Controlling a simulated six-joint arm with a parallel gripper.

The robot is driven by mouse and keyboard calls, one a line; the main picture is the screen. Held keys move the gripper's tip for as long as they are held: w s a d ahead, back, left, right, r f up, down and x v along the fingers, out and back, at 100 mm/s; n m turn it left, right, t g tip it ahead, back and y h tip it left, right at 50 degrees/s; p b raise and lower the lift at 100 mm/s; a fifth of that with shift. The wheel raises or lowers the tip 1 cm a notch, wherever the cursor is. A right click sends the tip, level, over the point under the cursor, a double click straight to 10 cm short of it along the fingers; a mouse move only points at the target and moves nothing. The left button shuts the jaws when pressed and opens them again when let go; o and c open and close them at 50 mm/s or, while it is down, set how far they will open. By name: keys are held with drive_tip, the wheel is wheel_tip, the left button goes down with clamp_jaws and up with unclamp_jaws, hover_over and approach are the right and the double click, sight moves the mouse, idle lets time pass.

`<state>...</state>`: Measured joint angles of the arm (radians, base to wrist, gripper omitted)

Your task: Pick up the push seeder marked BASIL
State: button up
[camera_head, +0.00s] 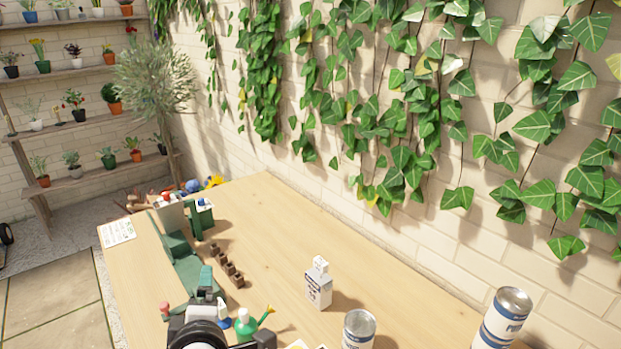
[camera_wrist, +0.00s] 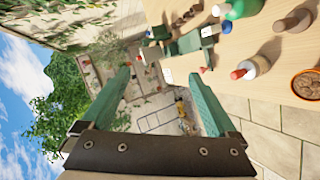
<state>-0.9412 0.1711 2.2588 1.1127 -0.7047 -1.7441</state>
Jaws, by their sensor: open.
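No BASIL marking is readable in either view, so I cannot tell which thing is the push seeder. Small capped items stand on the table: a red-tipped one (camera_wrist: 253,66) and a brown-red-topped one (camera_wrist: 291,22) in the wrist view, and a red-topped one (camera_head: 165,309) left of my gripper in the head view. My gripper (camera_head: 206,274) is above the near-left part of the table. In the wrist view its two teal fingers (camera_wrist: 147,71) are apart with nothing between them. My gripper hides part of the table in the head view.
A green stand (camera_head: 201,218) is at the table's far left, near a row of brown pots (camera_head: 227,266). A green bottle (camera_head: 245,326) is close right of my gripper. A white carton (camera_head: 318,289) and cans (camera_head: 359,331) (camera_head: 503,317) stand rightward.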

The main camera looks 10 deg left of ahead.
drive_tip(key=a+f+n+t, duration=0.1)
drive_tip(key=n, duration=0.1)
approach(220, 314)
drive_tip(key=w, duration=0.1)
drive_tip(key=w+f, duration=0.1)
drive_tip(key=w+a, duration=0.1)
drive_tip(key=shift+w+a+f+m+h, duration=0.1)
drive_tip(key=shift+f+m+h, duration=0.2)
drive_tip(key=shift+f, duration=0.1)
drive_tip(key=x, duration=0.5)
drive_tip(key=shift+w+a+r, duration=0.15)
drive_tip(key=shift+w+a, duration=0.1)
drive_tip(key=shift+a, duration=0.1)
drive_tip(key=c, duration=1.5)
